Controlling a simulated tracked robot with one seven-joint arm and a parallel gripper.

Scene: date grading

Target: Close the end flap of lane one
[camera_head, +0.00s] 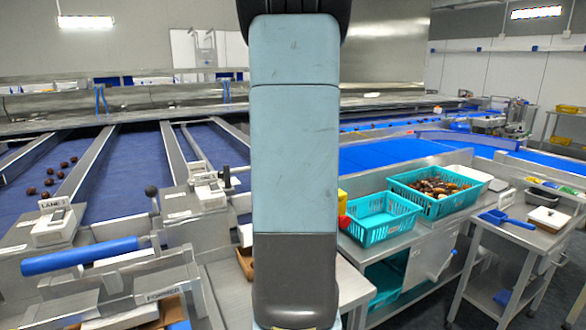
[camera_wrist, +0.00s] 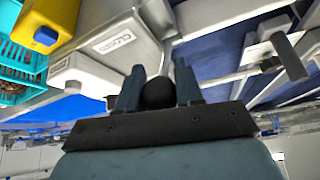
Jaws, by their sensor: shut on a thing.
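In the wrist view my gripper (camera_wrist: 160,92) has its two blue fingers on either side of a dark round knob (camera_wrist: 158,93) and is shut on it. Pale metal housings with a printed label plate (camera_wrist: 115,42) lie just beyond the knob. In the head view my own arm covers the middle, hiding my gripper and the held knob. A lane label box marked lane 3 (camera_head: 52,226) stands at the left, and another label box (camera_head: 208,190) is just left of my arm. The lane one flap itself cannot be made out.
Teal crates, one empty (camera_head: 380,232) and one holding dates (camera_head: 433,212), sit on the right bench. A side table (camera_head: 535,238) stands farther right.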

